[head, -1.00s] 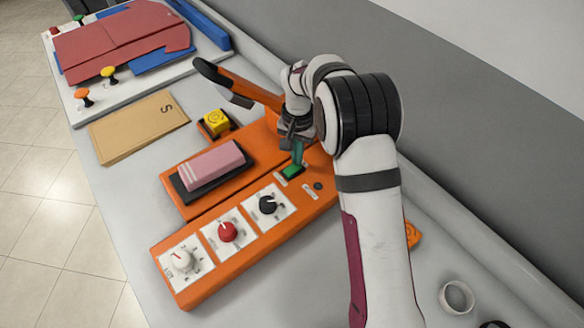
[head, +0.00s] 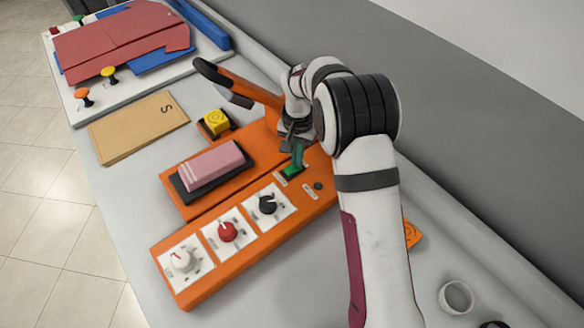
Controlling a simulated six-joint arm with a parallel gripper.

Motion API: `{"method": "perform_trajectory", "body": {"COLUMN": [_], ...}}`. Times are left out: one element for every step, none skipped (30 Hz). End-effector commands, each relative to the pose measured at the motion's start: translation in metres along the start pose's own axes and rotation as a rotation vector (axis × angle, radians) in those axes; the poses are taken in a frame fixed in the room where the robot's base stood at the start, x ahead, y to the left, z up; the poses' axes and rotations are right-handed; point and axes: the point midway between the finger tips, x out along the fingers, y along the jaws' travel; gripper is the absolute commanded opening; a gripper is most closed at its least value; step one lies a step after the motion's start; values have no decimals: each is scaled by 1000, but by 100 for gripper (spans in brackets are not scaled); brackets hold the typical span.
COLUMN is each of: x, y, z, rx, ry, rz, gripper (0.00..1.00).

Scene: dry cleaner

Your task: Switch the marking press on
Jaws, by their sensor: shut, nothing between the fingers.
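The orange marking press (head: 200,283) lies on the grey bench in the head view. Its front panel carries a white knob (head: 182,261), a red knob (head: 227,231) and a black knob (head: 268,204). A green switch (head: 291,171) sits at the panel's far right end. My gripper (head: 297,165) is shut and empty, pointing down with its teal fingertips at the switch. The tips appear to touch it and hide part of it. Whether the switch is pressed or lit I cannot tell.
A pink folded cloth (head: 211,165) lies on the press's dark pad. The raised black-handled lever (head: 222,78) is left of my wrist. A yellow button (head: 215,121), brown envelopes (head: 137,126) and a white board with red cloth (head: 120,42) lie beyond. A cup (head: 456,297) stands front right.

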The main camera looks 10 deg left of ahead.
Motion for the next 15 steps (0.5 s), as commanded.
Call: {"method": "perform_trajectory", "body": {"x": [-6,-10,-14,-18,-21,-26,-29,-33,-37,-40,-44,-48,-52,-55,-58], "y": [0,0,0,0,0,0,0,0,0,0,0,0,0,0,0], "z": [-1,0,0,0,0,0,-1,0,-1,0,0,-1,-1,0,0], "rx": [0,0,-1,-1,0,-1,0,0,0,0,0,-1,0,0,-1], "ry": [3,2,3,3,2,2,3,3,3,3,3,4,3,3,3], "rz": [-2,-2,-2,-2,-2,-2,-2,-1,-1,-1,-2,-2,-2,-2,-1], "gripper": [0,0,0,0,0,0,0,0,0,0,0,0,0,0,0]}}
